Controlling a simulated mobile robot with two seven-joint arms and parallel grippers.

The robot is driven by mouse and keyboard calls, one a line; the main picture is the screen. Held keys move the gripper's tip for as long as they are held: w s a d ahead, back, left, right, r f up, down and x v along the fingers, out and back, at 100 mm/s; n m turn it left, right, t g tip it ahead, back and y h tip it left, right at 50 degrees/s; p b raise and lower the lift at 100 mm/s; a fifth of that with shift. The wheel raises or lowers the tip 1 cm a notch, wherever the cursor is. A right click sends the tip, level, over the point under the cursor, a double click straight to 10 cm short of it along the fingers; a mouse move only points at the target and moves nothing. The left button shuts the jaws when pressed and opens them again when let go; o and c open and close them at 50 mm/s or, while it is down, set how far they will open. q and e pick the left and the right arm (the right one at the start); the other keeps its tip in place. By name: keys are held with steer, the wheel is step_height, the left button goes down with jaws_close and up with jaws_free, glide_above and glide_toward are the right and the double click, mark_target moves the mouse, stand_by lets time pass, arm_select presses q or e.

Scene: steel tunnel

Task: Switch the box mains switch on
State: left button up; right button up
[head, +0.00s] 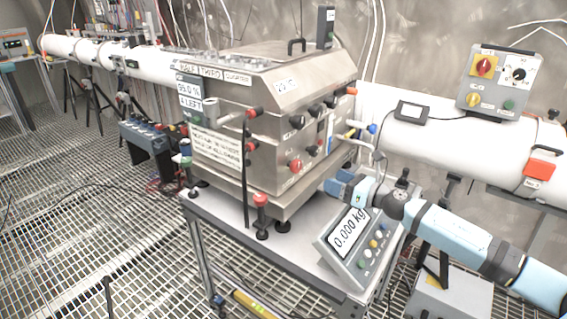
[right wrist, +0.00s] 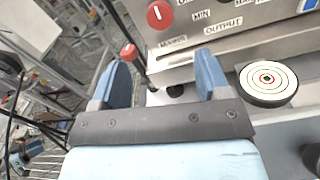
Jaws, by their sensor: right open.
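The steel box (head: 270,110) stands on a trolley, with a row of knobs and plugs on its right-hand face. A red round knob with a white pointer mark (right wrist: 160,14) sits low on that face, above a small label that seems to read MAINS; it also shows in the head view (head: 295,166). I cannot tell its on or off position. My right gripper (head: 330,186) is beside the lower part of this face. In the right wrist view the gripper (right wrist: 163,62) is open and empty, its fingers below the knob and apart from it. My left gripper is not in view.
A scale display (head: 350,231) reading 0.000 kg is below my right arm. A red-topped post (head: 261,200) stands at the box's near corner; a round target disc (right wrist: 268,80) is right of the fingers. A grey control box (head: 501,80) is on the pipe behind.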

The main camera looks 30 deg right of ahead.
mark_target(299, 166)
steer(key=p+x, duration=0.2)
steer(key=x, duration=1)
steer(key=shift+w+r, duration=0.1)
steer(key=shift+w+a, duration=0.2)
steer(key=shift+w, duration=0.25)
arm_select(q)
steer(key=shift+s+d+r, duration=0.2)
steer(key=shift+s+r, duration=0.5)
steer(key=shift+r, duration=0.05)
arm_select(e)
steer(key=c, duration=0.9)
